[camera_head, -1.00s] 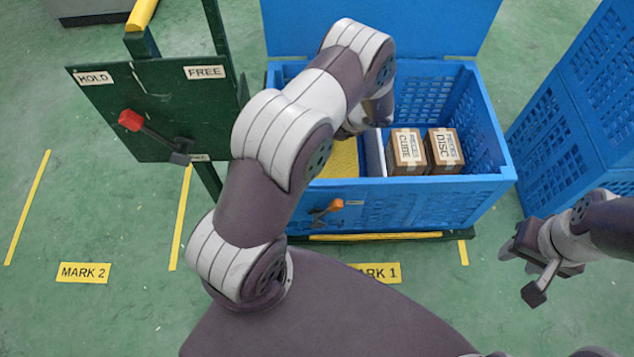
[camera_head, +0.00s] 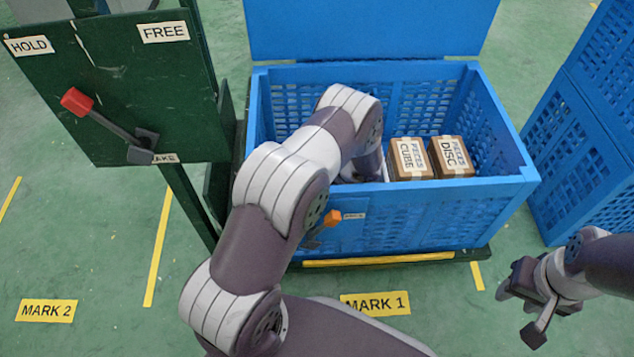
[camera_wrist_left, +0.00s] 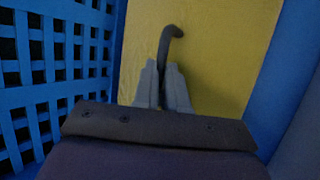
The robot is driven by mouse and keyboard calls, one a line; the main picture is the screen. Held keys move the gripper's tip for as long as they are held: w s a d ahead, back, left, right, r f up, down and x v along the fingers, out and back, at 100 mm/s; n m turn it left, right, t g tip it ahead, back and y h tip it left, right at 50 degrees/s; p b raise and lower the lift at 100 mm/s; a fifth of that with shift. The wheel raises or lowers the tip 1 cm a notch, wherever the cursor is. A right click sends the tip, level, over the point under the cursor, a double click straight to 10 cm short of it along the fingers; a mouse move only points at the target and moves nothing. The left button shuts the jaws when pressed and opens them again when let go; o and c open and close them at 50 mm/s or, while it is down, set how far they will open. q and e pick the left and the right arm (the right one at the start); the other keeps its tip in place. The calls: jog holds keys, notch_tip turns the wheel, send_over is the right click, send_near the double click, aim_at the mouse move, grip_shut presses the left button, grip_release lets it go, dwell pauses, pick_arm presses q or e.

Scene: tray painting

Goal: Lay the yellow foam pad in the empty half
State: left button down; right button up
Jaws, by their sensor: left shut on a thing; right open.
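In the left wrist view the yellow foam pad (camera_wrist_left: 215,45) lies flat between the blue lattice wall and a plain blue-grey side. A dark strap curves over it. My left gripper (camera_wrist_left: 166,75) is shut on this dark strap, just above the pad. In the head view my left arm reaches into the left half of the blue crate (camera_head: 420,215) and hides the pad and the left gripper. The right half holds two brown boxes, marked CUBE (camera_head: 409,160) and DISC (camera_head: 452,157). My right gripper (camera_head: 518,306) is open and empty, outside the crate at lower right.
A dark green board (camera_head: 150,75) marked HOLD and FREE, with a red-knobbed lever (camera_head: 80,102), stands left of the crate. An orange-handled latch (camera_head: 331,218) is on the crate's front. More blue crates (camera_head: 590,130) are stacked at right. The green floor at left is mostly open.

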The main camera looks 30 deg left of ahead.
pick_arm(q)
jog(key=c, duration=1.2)
grip_release()
jog(key=shift+r, duration=0.1)
jog(key=p+v, duration=0.4)
jog(key=v, duration=0.3)
jog(key=shift+s+d+r, duration=0.1)
